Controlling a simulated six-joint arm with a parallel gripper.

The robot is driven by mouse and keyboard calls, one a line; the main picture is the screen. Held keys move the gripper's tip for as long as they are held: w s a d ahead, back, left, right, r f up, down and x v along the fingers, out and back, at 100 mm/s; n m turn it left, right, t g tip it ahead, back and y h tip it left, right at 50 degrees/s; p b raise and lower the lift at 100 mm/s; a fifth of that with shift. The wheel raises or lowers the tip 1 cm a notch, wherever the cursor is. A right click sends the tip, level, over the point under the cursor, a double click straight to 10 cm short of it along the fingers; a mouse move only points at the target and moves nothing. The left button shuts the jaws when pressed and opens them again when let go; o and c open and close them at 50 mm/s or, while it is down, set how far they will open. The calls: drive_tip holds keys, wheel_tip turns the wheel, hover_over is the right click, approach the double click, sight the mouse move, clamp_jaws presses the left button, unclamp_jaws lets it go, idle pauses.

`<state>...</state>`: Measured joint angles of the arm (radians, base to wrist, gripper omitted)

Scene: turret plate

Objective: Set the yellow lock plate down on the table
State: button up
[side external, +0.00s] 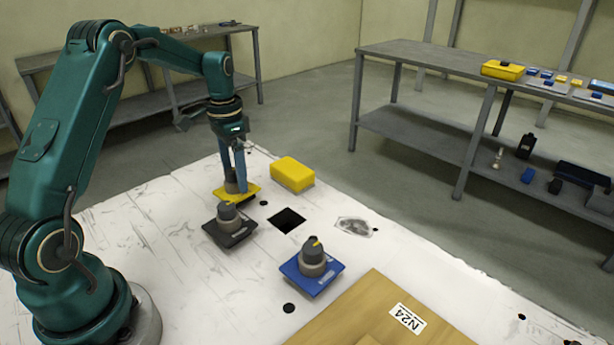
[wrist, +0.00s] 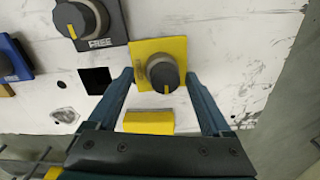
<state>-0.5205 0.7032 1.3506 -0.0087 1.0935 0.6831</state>
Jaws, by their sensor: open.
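The yellow lock plate (wrist: 145,52) lies on the white table (side external: 150,240) with its dark grey knob (wrist: 163,73) facing up. In the side view the yellow plate (side external: 245,194) is at the back of the table, partly hidden behind my gripper. My gripper (wrist: 168,86) is open, its two blue fingers one on each side of the knob. In the side view my gripper (side external: 238,185) reaches down from above to the knob. I cannot tell whether the fingers touch the plate.
A black plate with a knob (side external: 228,226) and a blue plate with a knob (side external: 312,266) stand nearby. A square hole (side external: 288,220) is between them. A yellow block (side external: 293,175) lies right of the gripper. A wooden board (side external: 370,320) marked N24 is at the front.

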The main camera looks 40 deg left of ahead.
wheel_tip(320, 180, up, 10)
drive_tip(key=s+d+r+t, duration=0.1)
drive_tip(key=s+d+r, duration=0.2)
drive_tip(key=d+r, duration=0.25)
drive_tip(key=s+d+f+n+t, duration=0.1)
drive_tip(key=s+d+f+t, duration=0.1)
drive_tip(key=s+d, duration=0.4)
drive_tip(key=s+d+f+t, duration=0.2)
drive_tip(key=s+d, duration=0.4)
drive_tip(key=s, duration=0.1)
drive_tip(key=shift+s+f+n+t, duration=0.15)
drive_tip(key=shift+f+n+t, duration=0.15)
drive_tip(key=shift+f+n, duration=0.1)
